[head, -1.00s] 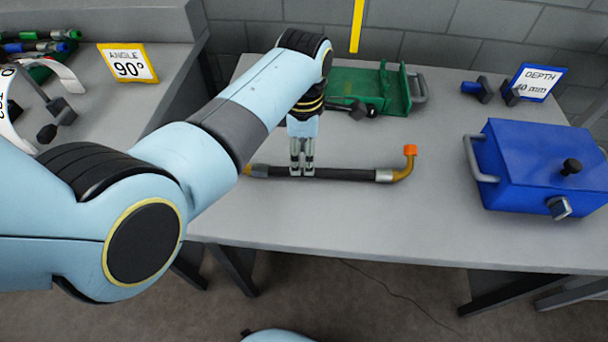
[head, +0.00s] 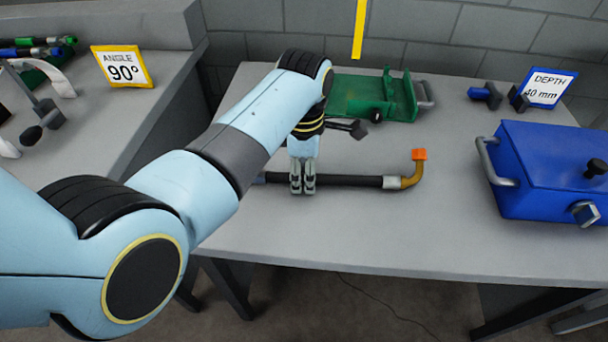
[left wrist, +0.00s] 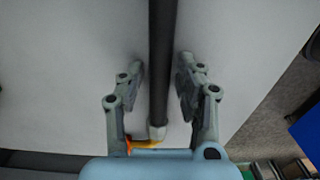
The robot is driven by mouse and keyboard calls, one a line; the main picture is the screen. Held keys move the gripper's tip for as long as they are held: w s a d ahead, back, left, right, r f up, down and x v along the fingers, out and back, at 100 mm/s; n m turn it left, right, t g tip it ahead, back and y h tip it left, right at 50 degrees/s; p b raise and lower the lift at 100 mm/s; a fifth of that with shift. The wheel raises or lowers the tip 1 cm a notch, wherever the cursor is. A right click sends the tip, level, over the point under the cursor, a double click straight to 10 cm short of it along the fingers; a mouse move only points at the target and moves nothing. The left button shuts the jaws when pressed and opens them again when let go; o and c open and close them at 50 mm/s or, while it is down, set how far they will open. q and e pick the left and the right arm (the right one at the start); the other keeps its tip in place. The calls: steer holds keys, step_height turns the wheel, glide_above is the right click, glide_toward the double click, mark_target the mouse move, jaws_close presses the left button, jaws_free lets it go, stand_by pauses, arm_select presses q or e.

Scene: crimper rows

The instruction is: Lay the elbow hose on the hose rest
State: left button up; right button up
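The elbow hose (head: 350,181) lies across the grey table in the head view. It is black with a pale collar, a bent brass elbow and an orange end at the right; its left end is hidden behind my left arm. My left gripper (head: 302,190) points down at the hose, left of its middle. In the left wrist view the hose (left wrist: 162,60) runs between the two open fingers (left wrist: 160,85), with a gap on each side. My right gripper is not in view. I cannot tell which thing is the hose rest.
A green fixture (head: 352,98) stands behind the hose, partly hidden by my left arm. A blue box (head: 545,160) with handles stands at the right. Depth (head: 547,88) and angle (head: 123,67) signs stand on the tables. The table in front of the hose is clear.

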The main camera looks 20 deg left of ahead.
arm_select(q)
jaws_close()
steer(key=shift+r, duration=0.1)
stand_by(0.3)
